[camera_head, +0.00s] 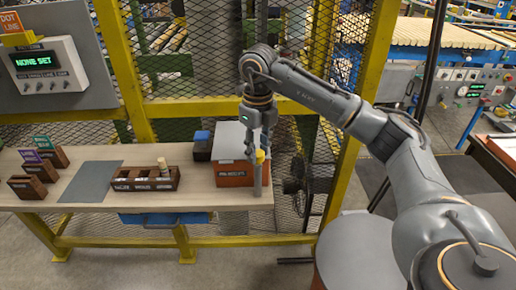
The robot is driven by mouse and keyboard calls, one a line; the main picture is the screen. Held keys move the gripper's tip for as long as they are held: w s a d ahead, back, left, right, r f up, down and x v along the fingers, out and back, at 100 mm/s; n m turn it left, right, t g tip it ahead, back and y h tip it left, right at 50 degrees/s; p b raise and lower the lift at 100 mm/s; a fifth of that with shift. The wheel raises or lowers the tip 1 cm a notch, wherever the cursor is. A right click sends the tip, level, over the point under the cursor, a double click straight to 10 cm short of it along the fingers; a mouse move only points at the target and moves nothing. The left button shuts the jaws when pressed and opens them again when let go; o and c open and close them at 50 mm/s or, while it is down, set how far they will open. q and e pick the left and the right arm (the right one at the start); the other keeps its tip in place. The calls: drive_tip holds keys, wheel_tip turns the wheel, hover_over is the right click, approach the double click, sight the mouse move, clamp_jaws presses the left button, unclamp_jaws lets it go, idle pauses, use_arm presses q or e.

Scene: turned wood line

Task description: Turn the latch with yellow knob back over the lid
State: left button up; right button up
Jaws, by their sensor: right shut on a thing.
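A brick-red box (234,175) with a grey lid (227,140) stands at the right end of the wooden bench. A yellow knob (260,157) shows at the box's right side, beside the lid. My right gripper (257,150) comes down from above and is shut on the latch with the yellow knob. Its fingers hide part of the latch, so I cannot tell the latch's exact angle. A grey upright bar shows just below the knob, in front of the box's right edge. My left gripper is out of view.
A dark divided tray (144,186) with a pale peg stands left of the box. A small dark box with a blue top (202,143) is behind it. A grey mat (90,182) and several brown card holders lie further left. Yellow posts and mesh stand behind the bench.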

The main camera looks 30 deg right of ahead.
sight(258, 153)
idle(0.3)
drive_tip(key=o, duration=1.2)
drive_tip(key=shift+c, duration=0.2)
drive_tip(key=shift+r, duration=0.15)
wheel_tip(258, 153, up, 12)
